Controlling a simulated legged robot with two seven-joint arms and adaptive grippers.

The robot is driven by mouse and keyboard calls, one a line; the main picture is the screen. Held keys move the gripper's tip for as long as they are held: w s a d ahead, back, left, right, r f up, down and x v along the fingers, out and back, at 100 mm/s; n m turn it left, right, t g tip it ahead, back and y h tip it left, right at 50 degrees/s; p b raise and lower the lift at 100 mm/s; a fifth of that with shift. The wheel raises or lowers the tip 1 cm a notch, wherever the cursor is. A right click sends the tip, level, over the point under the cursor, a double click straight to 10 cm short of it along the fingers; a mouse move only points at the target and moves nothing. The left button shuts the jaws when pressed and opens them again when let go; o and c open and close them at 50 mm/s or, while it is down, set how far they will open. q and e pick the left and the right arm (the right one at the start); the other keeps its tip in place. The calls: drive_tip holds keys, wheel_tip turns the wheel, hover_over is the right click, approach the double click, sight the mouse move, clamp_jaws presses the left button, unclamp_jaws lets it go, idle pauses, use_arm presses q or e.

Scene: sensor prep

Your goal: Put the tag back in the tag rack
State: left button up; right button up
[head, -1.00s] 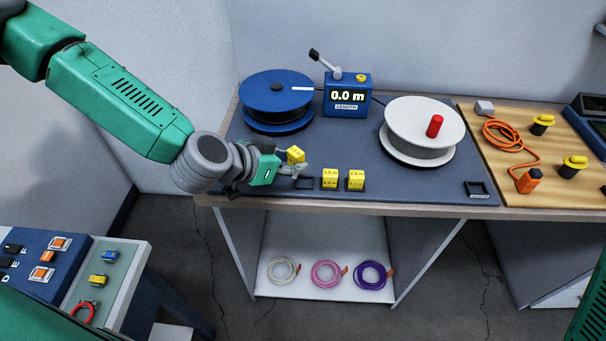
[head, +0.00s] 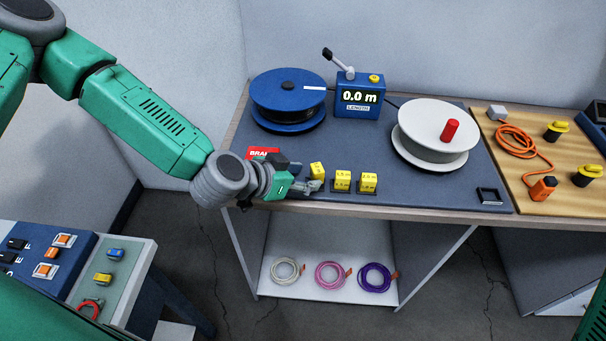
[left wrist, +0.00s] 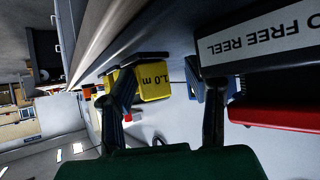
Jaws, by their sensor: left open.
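In the head view the yellow tag (head: 317,171) stands at the left end of the row, over the leftmost rack place, slightly tilted. My left gripper (head: 312,186) is just in front of it and hides its base, so I cannot tell if it is fully seated. In the left wrist view the tag (left wrist: 153,82), marked 1.0 m, shows between my open fingers (left wrist: 163,105); contact with them is unclear. Two more yellow tags, a middle one (head: 343,180) and a right one (head: 369,182), stand upright in dark holders to its right. My right gripper is not in view.
A red block (head: 262,152) with white letters sits behind my left wrist. A blue reel (head: 288,95), a length counter (head: 358,97) and a white reel (head: 434,135) stand farther back. An empty square frame (head: 489,196) lies at right.

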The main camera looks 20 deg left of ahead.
use_arm(q)
drive_tip(key=shift+s+r, duration=0.3)
drive_tip(key=p+v, duration=0.3)
drive_tip(key=v, duration=0.8)
drive_tip(key=s+d+f+n+g+y, duration=0.1)
drive_tip(key=s+d+f+g, duration=0.3)
drive_tip(key=s+f, duration=0.45)
drive_tip(key=s+a+f+n+g+y, duration=0.4)
drive_tip(key=s+a+f+g+y, duration=0.1)
drive_tip(key=s+a+f, duration=0.45)
wheel_tip(320, 180, down, 8)
drive_tip(key=b, duration=0.9)
drive_tip(key=shift+s+d+f, duration=0.2)
drive_tip(key=shift+s+d, duration=0.15)
drive_tip(key=shift+d, duration=0.15)
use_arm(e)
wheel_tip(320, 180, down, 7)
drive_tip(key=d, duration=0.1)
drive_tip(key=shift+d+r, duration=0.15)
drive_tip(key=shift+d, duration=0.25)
